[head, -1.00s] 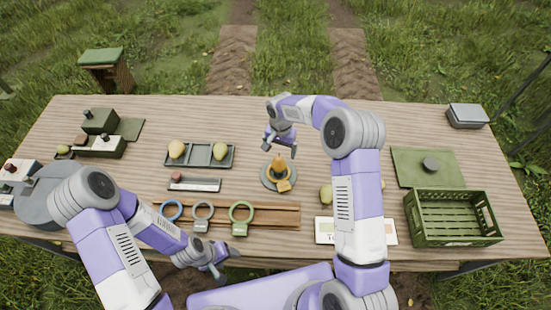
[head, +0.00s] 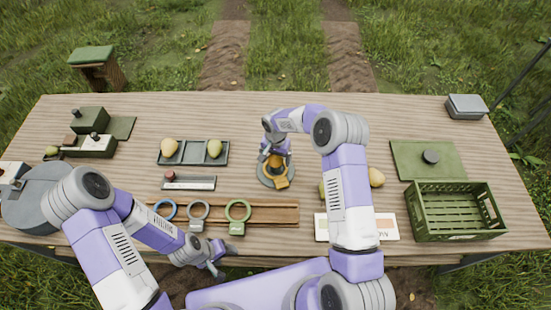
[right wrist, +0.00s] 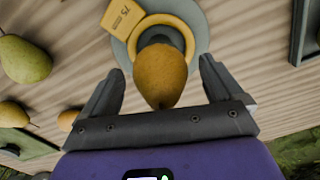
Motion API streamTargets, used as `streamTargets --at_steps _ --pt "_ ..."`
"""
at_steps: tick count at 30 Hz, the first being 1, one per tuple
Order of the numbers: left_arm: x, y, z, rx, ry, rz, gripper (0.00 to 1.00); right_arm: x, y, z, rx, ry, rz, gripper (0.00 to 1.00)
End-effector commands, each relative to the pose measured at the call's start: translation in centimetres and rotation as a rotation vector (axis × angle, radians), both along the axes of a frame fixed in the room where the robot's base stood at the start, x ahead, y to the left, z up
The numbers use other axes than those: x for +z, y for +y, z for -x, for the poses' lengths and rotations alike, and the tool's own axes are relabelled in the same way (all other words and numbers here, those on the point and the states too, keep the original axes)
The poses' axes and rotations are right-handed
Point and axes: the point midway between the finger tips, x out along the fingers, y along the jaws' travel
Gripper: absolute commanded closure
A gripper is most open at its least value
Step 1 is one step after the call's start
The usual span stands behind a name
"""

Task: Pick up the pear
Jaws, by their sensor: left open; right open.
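A yellow-brown pear (right wrist: 160,75) sits upright in a yellow ring (right wrist: 184,30) on a round grey base (right wrist: 201,42). A yellow tag marked 75 (right wrist: 122,18) is attached to the ring. My right gripper (right wrist: 158,85) is open, with one finger on each side of the pear and a visible gap to each. In the head view, the right gripper (head: 274,150) is directly above the ring stand (head: 277,181) and mostly hides the pear. My left gripper (head: 213,267) is open and empty near the table's front edge.
A grey tray (head: 192,163) holds two pears. More pears (head: 376,177) lie near my right arm. A green crate (head: 458,232) and green mat (head: 404,167) are at right. The back middle is clear.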

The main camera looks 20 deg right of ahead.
Motion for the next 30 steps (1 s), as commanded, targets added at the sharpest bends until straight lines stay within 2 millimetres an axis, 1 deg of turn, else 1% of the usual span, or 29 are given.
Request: streamTargets --at_steps 4,5,6,17,18,25,28,30 --pt "0.0 0.0 0.0 0.000 0.000 0.000 0.37 0.0 0.0 0.0 0.000 -0.001 0.001 0.06" --pt "0.0 0.0 0.0 0.000 0.000 0.000 0.37 0.0 0.0 0.0 0.000 0.000 0.000 0.08" --pt "0.0 0.0 0.0 0.000 0.000 0.000 0.37 0.0 0.0 0.0 0.000 0.000 0.000 0.14" --pt "0.0 0.0 0.0 0.000 0.000 0.000 0.37 0.0 0.0 0.0 0.000 0.000 0.000 0.69" --pt "0.0 0.0 0.0 0.000 0.000 0.000 0.37 0.1 0.0 0.0 0.000 -0.001 0.001 0.71" --pt "0.0 0.0 0.0 0.000 0.000 0.000 0.37 0.3 0.0 -0.1 0.000 -0.002 0.000 0.72" --pt "-0.1 0.0 0.0 0.000 0.000 0.000 0.37 1.4 0.0 -0.1 0.000 -0.004 0.001 0.72" --pt "-0.1 0.0 0.0 0.000 0.000 0.000 0.37 2.6 0.0 -0.1 0.001 -0.004 0.001 0.72"
